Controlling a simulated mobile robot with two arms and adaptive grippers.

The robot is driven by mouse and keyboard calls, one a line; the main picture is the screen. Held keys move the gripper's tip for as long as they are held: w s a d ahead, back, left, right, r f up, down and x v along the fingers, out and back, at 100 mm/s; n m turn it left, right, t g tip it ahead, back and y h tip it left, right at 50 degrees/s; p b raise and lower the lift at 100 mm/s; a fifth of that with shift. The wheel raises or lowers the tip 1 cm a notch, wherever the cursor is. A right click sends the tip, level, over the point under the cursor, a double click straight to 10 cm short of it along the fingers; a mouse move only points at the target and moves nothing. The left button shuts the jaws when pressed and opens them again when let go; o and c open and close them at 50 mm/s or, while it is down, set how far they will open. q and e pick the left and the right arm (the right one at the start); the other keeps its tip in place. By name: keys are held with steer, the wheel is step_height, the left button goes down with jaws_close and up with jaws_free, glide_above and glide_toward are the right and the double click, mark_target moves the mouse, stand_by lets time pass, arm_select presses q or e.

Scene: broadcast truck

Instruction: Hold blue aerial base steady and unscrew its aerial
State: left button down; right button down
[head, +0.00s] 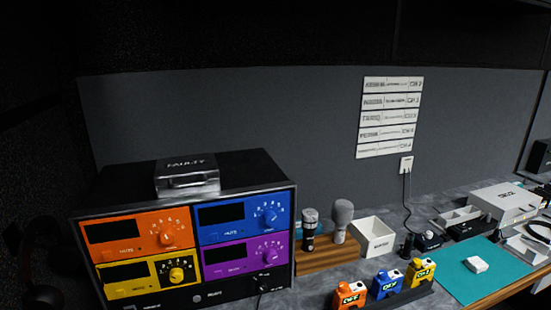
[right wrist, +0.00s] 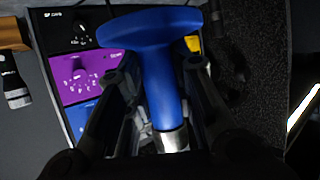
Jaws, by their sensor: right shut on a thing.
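In the right wrist view a blue T-shaped piece (right wrist: 160,85) fills the middle. It has a wide rounded top, a stem and a silver metal collar (right wrist: 172,138) at its lower end. It looks like the blue aerial base, but I cannot tell where base and aerial part. My right gripper (right wrist: 153,70) has one finger on each side of the stem and is shut on it. The lower end is partly hidden by the gripper. Neither gripper nor this blue piece shows in the head view. My left gripper is in no view.
A rack with orange, blue, yellow and purple panels (head: 188,240) stands at the left, with a FAULTY box (head: 187,176) on top. Two microphones stand in a wooden block (head: 325,258). Orange, blue and yellow packs (head: 387,284) stand in front. A teal mat (head: 485,268) lies at right.

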steer(key=d+r, duration=0.1)
steer(key=d, duration=0.6)
steer(key=d+r+b, duration=0.1)
steer(key=d+r, duration=0.1)
steer(key=d, duration=0.6)
steer(key=shift+s+r, duration=0.25)
steer(key=shift+s, duration=0.2)
